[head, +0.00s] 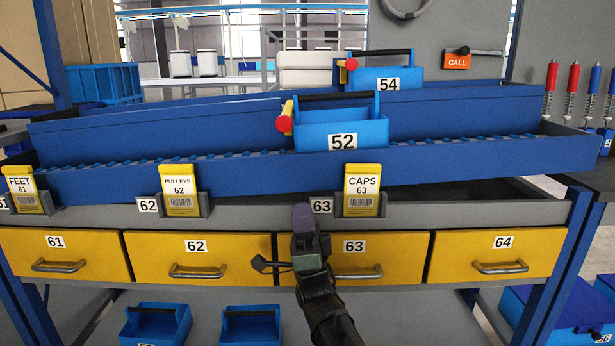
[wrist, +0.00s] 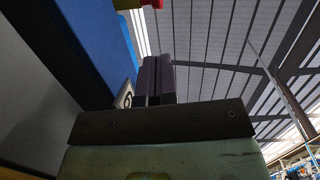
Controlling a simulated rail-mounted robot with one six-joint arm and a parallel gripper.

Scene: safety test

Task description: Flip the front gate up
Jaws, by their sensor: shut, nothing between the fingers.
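A long blue front panel (head: 450,160), which I take for the front gate, runs across the shelf above the yellow drawers. It also shows in the wrist view at the upper left (wrist: 90,45). My gripper (head: 303,216) is shut and empty, its fingers pointing up just below the panel, beside the 63 label (head: 321,206). In the wrist view the dark fingers (wrist: 155,80) are together next to the panel and a partly hidden label (wrist: 125,97). Whether they touch the panel I cannot tell.
Blue bin 52 (head: 345,130) with a red knob (head: 284,124) stands behind the panel, above my gripper; bin 54 (head: 388,75) is farther back. Card holders PULLEYS (head: 179,190) and CAPS (head: 362,190) flank my gripper. Yellow drawers (head: 497,255) lie below.

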